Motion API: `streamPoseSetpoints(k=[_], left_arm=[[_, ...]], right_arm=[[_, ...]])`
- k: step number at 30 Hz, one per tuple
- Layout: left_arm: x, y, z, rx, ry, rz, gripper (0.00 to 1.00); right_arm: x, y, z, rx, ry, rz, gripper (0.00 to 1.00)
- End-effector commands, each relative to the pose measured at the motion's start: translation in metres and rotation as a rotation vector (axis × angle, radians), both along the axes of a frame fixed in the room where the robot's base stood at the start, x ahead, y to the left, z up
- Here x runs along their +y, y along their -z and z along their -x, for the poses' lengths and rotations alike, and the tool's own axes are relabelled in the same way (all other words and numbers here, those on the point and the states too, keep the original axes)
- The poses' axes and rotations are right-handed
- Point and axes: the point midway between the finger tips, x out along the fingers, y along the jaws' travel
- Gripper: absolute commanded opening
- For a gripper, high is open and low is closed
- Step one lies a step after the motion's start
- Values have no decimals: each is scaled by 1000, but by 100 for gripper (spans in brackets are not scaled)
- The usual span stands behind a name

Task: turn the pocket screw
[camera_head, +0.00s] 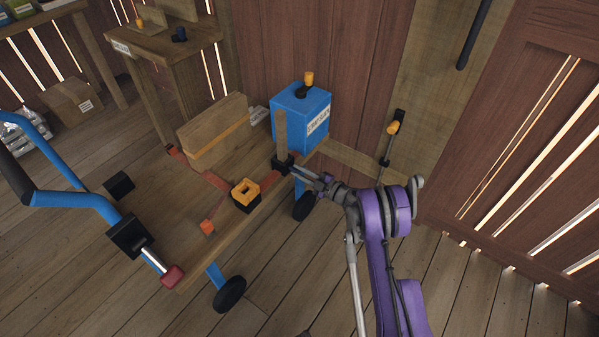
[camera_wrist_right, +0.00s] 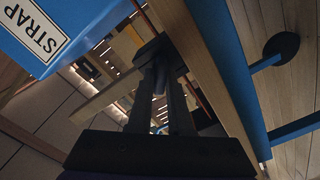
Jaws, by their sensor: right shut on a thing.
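A wooden stake (camera_head: 281,130) stands upright at the cart's edge, in a black pocket (camera_head: 281,161) at its foot. My right gripper (camera_head: 297,168) comes in from the right and is shut at the pocket's side. The pocket screw itself is hidden by the fingers in the head view. In the right wrist view, my right gripper's dark fingers (camera_wrist_right: 158,62) reach up to a dark block, the pocket (camera_wrist_right: 153,46), with a small part between them that is too dark to make out. My left gripper is not in view.
A blue box (camera_head: 314,110) labelled STRAP stands just behind the stake. The wooden cart (camera_head: 185,203) carries boards (camera_head: 214,128) and an orange-and-black block (camera_head: 245,194). Its blue handle (camera_head: 75,200) is at left. A door (camera_head: 530,120) is at right; the front floor is clear.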

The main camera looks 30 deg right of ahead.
Motion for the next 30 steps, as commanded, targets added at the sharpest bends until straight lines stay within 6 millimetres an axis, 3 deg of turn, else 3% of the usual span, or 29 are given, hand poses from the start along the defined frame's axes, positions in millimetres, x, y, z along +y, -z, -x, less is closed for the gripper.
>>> streamPoseSetpoints(k=[8, 9, 13, 23, 30], left_arm=[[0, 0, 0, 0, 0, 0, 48], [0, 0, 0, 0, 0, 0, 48], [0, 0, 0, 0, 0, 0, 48], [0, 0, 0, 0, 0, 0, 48], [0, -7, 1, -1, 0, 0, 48]], right_arm=[[0, 0, 0, -1, -1, 0, 0], [0, 0, 0, -1, -1, 0, 23], [0, 0, 0, -1, -1, 0, 46], [-1, 0, 2, 0, 0, 1, 48], [-15, -1, 34, -1, 3, 1, 48]])
